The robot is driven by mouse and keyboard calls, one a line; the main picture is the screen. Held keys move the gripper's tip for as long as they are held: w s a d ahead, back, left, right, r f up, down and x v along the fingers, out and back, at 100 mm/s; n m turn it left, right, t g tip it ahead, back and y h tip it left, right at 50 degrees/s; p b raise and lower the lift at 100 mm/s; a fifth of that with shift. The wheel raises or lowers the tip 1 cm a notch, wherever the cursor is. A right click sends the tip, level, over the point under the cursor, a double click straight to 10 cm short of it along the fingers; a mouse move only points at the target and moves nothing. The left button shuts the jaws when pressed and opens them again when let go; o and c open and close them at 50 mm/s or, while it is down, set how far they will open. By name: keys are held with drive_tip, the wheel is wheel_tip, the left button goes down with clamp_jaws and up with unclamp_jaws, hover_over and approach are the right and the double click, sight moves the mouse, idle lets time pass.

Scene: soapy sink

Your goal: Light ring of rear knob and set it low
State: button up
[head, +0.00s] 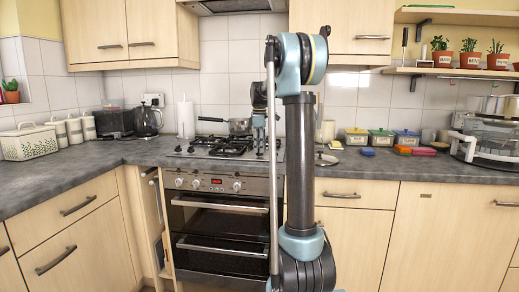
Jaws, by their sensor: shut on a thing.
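The black gas hob (205,149) is set in the grey worktop, with several burners and pan supports. My gripper (259,152) points down at the right side of the hob, where it is shut on what I take to be the rear knob. The knob itself is hidden behind the fingers and my arm's thin rod. A pan (239,126) with a long dark handle stands at the rear of the hob. I cannot make out a flame on any burner.
The oven (222,218) below has its own front knobs (237,186) and a red display. A kettle (148,121) and paper roll (185,118) stand left of the hob. A lid (327,159) and coloured tubs (381,137) are on the right.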

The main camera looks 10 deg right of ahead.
drive_tip(key=o, duration=1.1)
drive_tip(key=shift+c, duration=0.2)
wheel_tip(320, 180, up, 12)
drive_tip(key=shift+f, duration=0.1)
drive_tip(key=s+f+m+t, duration=0.1)
drive_tip(key=s+f+m, duration=0.2)
drive_tip(key=s+f, duration=0.65)
drive_tip(key=s+f+m, duration=0.4)
drive_tip(key=s, duration=1)
drive_tip(key=s+f+m+t, duration=0.1)
drive_tip(key=s+f+m, duration=0.2)
drive_tip(key=s+f, duration=0.55)
drive_tip(key=s+f+m, duration=0.4)
drive_tip(key=s+f, duration=0.7)
drive_tip(key=s, duration=0.1)
drive_tip(key=shift+s+d, duration=0.3)
